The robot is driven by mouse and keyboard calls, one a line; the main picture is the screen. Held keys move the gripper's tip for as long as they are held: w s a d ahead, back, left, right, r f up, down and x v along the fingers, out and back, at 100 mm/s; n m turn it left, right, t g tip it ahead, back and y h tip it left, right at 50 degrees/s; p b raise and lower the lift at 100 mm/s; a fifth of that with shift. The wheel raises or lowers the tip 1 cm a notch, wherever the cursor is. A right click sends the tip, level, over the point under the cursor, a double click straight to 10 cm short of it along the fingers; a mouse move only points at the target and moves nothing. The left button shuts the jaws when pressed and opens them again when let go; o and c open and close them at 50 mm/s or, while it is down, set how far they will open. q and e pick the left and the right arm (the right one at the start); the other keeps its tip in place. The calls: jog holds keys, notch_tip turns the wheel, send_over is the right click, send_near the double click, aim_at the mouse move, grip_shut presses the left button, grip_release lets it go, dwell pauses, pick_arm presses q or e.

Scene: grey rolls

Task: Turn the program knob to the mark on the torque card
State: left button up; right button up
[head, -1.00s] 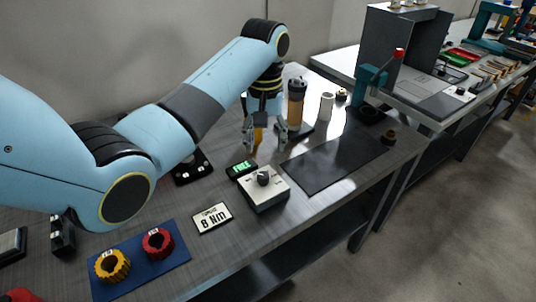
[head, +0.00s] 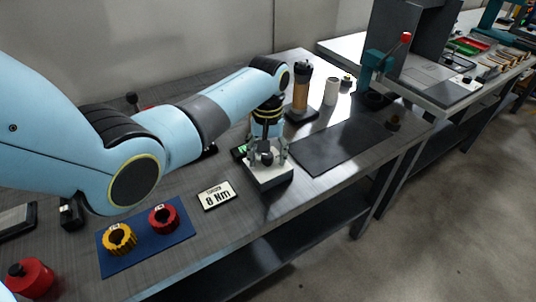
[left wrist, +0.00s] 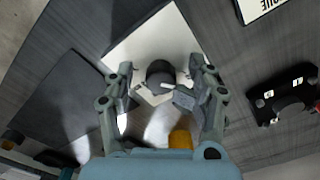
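The program knob (head: 267,158) is dark and sits on top of a pale box (head: 270,177) on the bench. It also shows in the left wrist view (left wrist: 160,75), with a light pointer mark. The torque card (head: 216,195) lies left of the box and reads 8 Nm. My left gripper (head: 267,155) points down over the box. In the left wrist view its fingers (left wrist: 160,95) are apart, on either side of the knob, with gaps visible; whether they touch it I cannot tell. The scale marks on the box are too small to read. My right gripper is out of view.
A small green-lit display (head: 239,151) stands behind the box, partly hidden by my gripper. A dark mat (head: 335,150) lies clear to the right. An amber cylinder (head: 301,95) stands behind.

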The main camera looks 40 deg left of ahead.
pick_arm(q)
jog(key=shift+c, duration=0.4)
jog(key=shift+s, duration=0.1)
jog(key=shift+c, duration=1)
jog(key=c, duration=0.5)
jog(key=shift+c, duration=1.4)
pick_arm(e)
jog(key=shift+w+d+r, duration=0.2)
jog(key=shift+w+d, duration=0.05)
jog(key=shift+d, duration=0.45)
